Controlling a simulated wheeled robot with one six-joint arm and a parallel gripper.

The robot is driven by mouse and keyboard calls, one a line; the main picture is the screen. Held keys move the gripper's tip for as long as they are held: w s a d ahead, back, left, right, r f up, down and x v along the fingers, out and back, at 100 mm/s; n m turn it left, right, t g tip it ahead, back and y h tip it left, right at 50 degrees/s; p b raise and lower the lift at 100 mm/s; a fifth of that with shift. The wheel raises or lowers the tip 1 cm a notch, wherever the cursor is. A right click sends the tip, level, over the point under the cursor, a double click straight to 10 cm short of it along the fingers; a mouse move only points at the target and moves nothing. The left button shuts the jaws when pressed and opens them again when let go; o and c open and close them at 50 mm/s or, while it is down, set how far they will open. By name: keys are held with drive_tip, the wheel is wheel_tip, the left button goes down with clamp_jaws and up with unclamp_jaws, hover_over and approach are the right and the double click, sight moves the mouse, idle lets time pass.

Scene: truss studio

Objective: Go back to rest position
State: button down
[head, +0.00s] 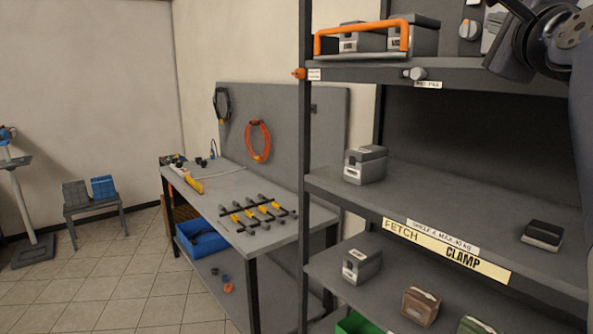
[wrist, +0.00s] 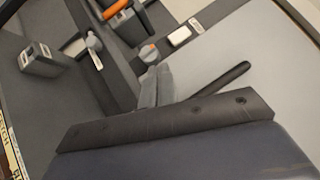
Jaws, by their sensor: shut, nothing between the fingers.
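My gripper (wrist: 157,84) shows in the wrist view as two grey fingers close together beyond a dark bar with screws, with nothing held between them. In the head view my dark arm fills the top right corner in front of the shelf rack, and the fingertips cannot be made out there. The rack's upper shelf (head: 445,75) lies close to the arm.
A grey box (head: 365,165) and a dark-topped box (head: 543,235) stand on the middle shelf. An orange handle (head: 404,36) and grey boxes sit on the upper shelf. A workbench (head: 225,185) holds several tools. Open tiled floor (head: 110,275) lies at left.

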drive_tip(key=p+x, duration=0.2)
drive_tip(key=x, duration=0.4)
drive_tip(key=shift+w, duration=0.25)
drive_tip(key=shift+a, duration=0.1)
